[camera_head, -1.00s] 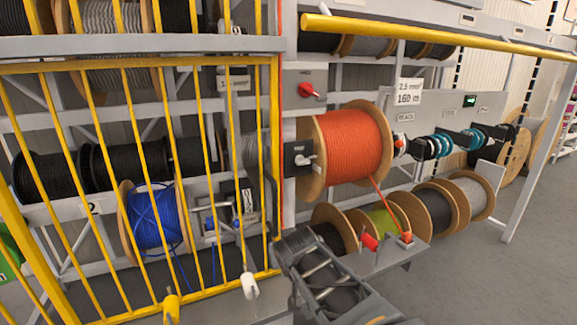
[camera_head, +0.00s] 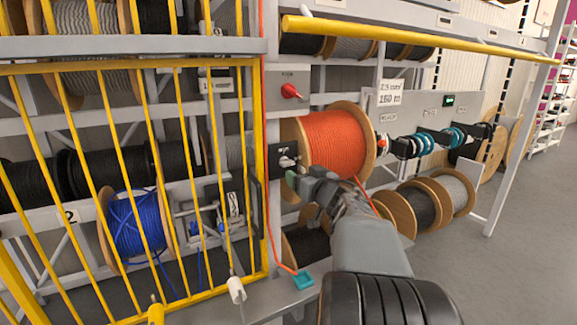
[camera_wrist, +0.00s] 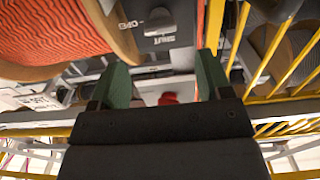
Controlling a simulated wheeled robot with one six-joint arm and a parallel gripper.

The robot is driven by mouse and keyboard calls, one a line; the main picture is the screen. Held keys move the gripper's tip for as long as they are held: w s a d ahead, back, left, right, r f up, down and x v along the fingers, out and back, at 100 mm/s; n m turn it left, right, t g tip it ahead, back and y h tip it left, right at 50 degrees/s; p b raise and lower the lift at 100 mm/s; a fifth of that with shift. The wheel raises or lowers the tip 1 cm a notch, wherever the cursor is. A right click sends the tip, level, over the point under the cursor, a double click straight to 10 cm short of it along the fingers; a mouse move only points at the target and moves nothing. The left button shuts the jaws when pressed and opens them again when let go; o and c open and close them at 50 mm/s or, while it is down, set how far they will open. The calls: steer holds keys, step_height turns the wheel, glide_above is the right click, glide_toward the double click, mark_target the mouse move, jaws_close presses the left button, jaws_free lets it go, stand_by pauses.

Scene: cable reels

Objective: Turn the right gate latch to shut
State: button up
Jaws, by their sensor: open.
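The latch (camera_head: 284,157) is a dark plate with a pale handle, on the grey post right of the yellow gate. In the wrist view its plate (camera_wrist: 163,37) carries the words OPEN and SHUT and a grey knob (camera_wrist: 157,18). I cannot tell clearly which word the handle points to. My gripper (camera_wrist: 163,78) is open, its two green fingers apart with nothing between them. The knob lies beyond the fingertips, roughly in line with the gap. In the head view my gripper (camera_head: 291,178) is just below and in front of the latch, partly overlapping it.
The yellow gate (camera_head: 250,175) stands left of the latch. An orange cable reel (camera_head: 337,143) is close on the right. A red knob (camera_head: 290,91) sits on a grey panel above. A teal block (camera_head: 303,281) lies on the shelf below. The floor at right is clear.

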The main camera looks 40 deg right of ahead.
mark_target(289, 165)
steer(key=w, duration=0.6)
steer(key=w+d, duration=0.1)
steer(key=w, duration=0.1)
steer(key=shift+w+d, duration=0.1)
steer(key=shift+w, duration=0.3)
steer(key=shift+c, duration=0.2)
steer(key=c, duration=0.9)
